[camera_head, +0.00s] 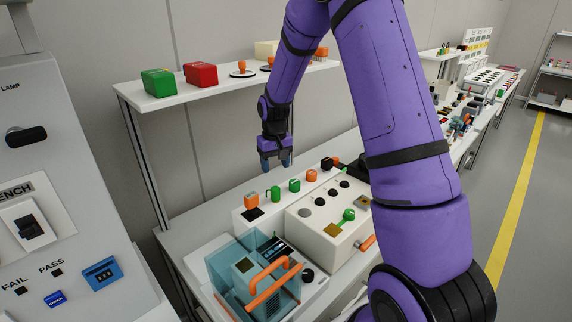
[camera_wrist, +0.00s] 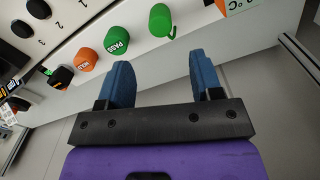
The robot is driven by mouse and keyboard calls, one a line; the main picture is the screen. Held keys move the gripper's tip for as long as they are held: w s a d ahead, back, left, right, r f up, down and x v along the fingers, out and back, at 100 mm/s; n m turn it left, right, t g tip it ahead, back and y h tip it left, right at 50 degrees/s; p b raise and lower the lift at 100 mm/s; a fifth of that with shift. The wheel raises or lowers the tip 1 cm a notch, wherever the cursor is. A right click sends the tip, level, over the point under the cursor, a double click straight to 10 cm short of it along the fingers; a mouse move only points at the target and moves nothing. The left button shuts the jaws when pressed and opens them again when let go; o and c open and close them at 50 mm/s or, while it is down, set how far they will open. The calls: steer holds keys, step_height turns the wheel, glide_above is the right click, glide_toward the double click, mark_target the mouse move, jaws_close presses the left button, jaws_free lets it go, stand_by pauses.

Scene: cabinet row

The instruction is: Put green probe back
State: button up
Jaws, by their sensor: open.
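My gripper (camera_head: 276,164) is open and points down, above and behind the row of small parts on the bench. In the wrist view, nothing is between the blue fingers of my gripper (camera_wrist: 162,78). A green cylindrical piece with a thin hooked tail (camera_wrist: 160,22) is ahead of the fingers, apart from them. It appears as a green piece (camera_head: 275,194) on the white ledge in the head view. Another green piece with a round head and short stem (camera_head: 348,215) is on the white box (camera_head: 306,230). I cannot tell for sure which is the green probe.
Green PASS (camera_wrist: 116,40) and orange FAIL (camera_wrist: 87,60) knobs share the ledge. A transparent blue cover with an orange handle (camera_head: 268,268) stands in front. Bench space behind the ledge is clear.

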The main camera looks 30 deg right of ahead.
steer(key=s+a+r+t, duration=0.1)
steer(key=s+a+r, duration=0.2)
steer(key=s+r, duration=0.5)
steer(key=s+a+r+t, duration=0.15)
steer(key=s+r, duration=0.35)
steer(key=r, duration=0.6)
steer(key=s+a+r+t, duration=0.1)
steer(key=s+a+r, duration=0.1)
steer(key=s, duration=0.8)
steer(key=s+a+r+n+t, duration=0.1)
steer(key=s+r, duration=0.4)
steer(key=s, duration=0.6)
steer(key=shift+a+r+t, duration=0.2)
steer(key=shift+a+t, duration=0.15)
steer(key=shift+a, duration=0.25)
